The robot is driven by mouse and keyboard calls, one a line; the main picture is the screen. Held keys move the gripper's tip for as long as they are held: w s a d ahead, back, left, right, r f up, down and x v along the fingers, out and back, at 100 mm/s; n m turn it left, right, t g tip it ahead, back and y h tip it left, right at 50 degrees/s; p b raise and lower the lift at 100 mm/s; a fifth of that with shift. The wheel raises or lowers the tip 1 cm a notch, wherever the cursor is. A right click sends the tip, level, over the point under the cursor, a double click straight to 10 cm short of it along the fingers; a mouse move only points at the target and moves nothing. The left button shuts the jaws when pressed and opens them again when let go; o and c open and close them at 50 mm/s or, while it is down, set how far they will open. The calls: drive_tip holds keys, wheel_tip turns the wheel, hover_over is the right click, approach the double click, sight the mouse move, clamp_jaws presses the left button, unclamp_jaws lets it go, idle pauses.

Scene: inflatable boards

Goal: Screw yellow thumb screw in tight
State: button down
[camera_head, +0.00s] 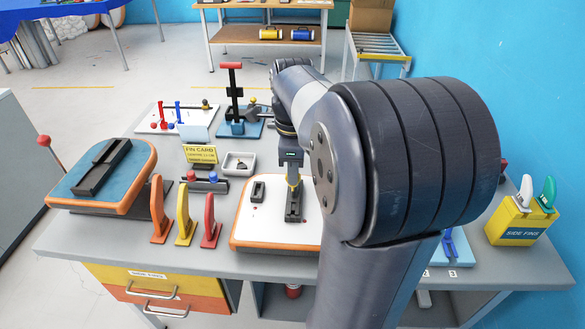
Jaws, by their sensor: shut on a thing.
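My gripper (293,184) points down over the white board with an orange rim (262,225), near the middle of the bench. It is shut on a small yellow piece (293,179), which appears to be the yellow thumb screw. The piece sits over the far part of a long black fin box (293,210) on the board. The gripper and its fingers cover most of the screw. I cannot tell how deep the screw sits or whether it touches the box. A smaller black box (258,191) is fixed on the board to the left.
Orange (160,212), yellow (184,215) and red (209,224) fins stand left of the board. A small tray (239,164) and a yellow fin card (200,154) are behind. A blue-topped board (130,190) lies far left. My arm hides the bench's right middle.

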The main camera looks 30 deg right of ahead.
sight(293, 188)
drive_tip(key=shift+r+p, duration=0.1)
drive_tip(key=shift+p, duration=0.2)
drive_tip(key=shift+f+b, duration=2)
drive_tip(key=shift+f, duration=1)
drive_tip(key=shift+p, duration=0.65)
drive_tip(key=shift+f+b, duration=0.9)
drive_tip(key=shift+f, duration=0.65)
drive_tip(key=c, duration=1.4)
unclamp_jaws()
drive_tip(key=shift+o, duration=0.2)
wheel_tip(293, 188, up, 11)
drive_tip(key=shift+f+p, duration=0.1)
drive_tip(key=shift+p, duration=0.35)
